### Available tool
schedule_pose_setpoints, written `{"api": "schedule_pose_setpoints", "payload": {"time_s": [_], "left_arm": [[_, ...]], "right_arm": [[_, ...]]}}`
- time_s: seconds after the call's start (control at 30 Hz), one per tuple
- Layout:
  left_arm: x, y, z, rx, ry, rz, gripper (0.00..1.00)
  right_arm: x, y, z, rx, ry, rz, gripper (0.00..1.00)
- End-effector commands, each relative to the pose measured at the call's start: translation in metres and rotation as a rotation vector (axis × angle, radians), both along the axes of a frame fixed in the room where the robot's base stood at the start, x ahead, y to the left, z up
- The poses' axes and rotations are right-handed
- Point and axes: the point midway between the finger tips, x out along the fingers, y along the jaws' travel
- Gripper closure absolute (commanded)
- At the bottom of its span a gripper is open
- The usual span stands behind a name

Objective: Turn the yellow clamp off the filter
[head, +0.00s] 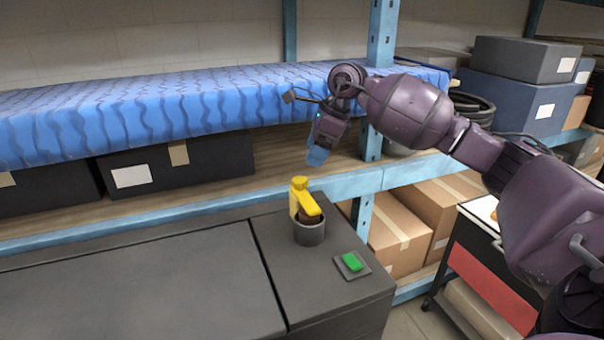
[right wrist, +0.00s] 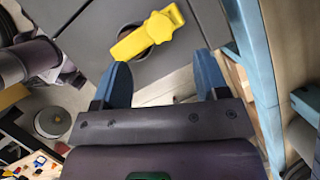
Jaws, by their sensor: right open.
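The yellow clamp (head: 304,197) sits on top of the filter (head: 309,231), a dark grey round body on the dark cabinet top. In the right wrist view the clamp (right wrist: 148,34) lies beyond the fingertips, with its lever slanting across the round filter top. My right gripper (head: 316,158) is above the clamp, apart from it, with its blue fingers pointing down. In the right wrist view the right gripper (right wrist: 162,72) is open with nothing between its fingers. My left gripper is in neither view.
A green button (head: 352,262) on a grey plate is right of the filter on the cabinet (head: 140,285). Behind stands a blue shelf frame (head: 361,183) with a blue-covered upper level (head: 160,112). Cardboard boxes (head: 398,240) and a red-fronted cart (head: 490,285) are at right.

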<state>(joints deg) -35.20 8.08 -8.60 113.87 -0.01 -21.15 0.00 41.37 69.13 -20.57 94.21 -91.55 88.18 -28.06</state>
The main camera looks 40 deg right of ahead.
Motion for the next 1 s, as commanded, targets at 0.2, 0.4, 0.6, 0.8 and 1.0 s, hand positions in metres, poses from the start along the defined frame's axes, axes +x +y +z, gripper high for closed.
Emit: {"api": "schedule_pose_setpoints", "payload": {"time_s": [0.2, 0.4, 0.6, 0.8, 1.0], "left_arm": [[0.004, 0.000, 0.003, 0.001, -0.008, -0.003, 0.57], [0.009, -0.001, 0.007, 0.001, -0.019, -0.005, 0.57], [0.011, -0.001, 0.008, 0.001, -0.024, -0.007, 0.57], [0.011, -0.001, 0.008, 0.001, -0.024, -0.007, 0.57], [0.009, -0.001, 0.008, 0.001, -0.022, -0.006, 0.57]], "right_arm": [[0.008, 0.013, -0.036, 0.004, 0.002, 0.002, 0.33], [0.014, 0.020, -0.058, 0.002, 0.001, 0.000, 0.33], [0.016, 0.022, -0.066, 0.001, 0.000, 0.000, 0.33], [0.016, 0.023, -0.067, 0.001, 0.000, 0.000, 0.33], [0.016, 0.023, -0.067, 0.001, 0.000, 0.000, 0.54]]}}
